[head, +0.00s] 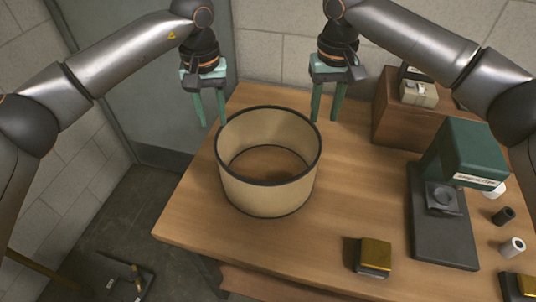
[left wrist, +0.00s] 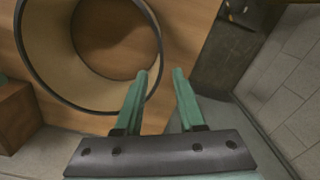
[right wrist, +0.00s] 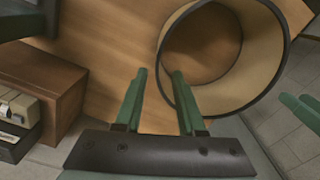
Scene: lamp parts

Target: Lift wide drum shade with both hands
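The wide drum shade (head: 268,190) is a beige open cylinder with dark rims. It stands upright on the wooden table near its left edge; the wood shows through it. My left gripper (head: 211,124) is open at the shade's far left side, fingers pointing down. In the left wrist view the shade (left wrist: 62,95) lies at upper left, with its rim by one fingertip. My right gripper (head: 324,120) is open at the far right side of the shade. In the right wrist view the shade's rim (right wrist: 167,62) lies close to one fingertip. Contact cannot be told. Neither gripper holds anything.
The wooden table (head: 330,225) has free room right of the shade. A green press-like machine (head: 462,152) stands at the right. A yellow-topped block (head: 374,257) sits near the front, and a brown wooden box (head: 388,108) stands behind.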

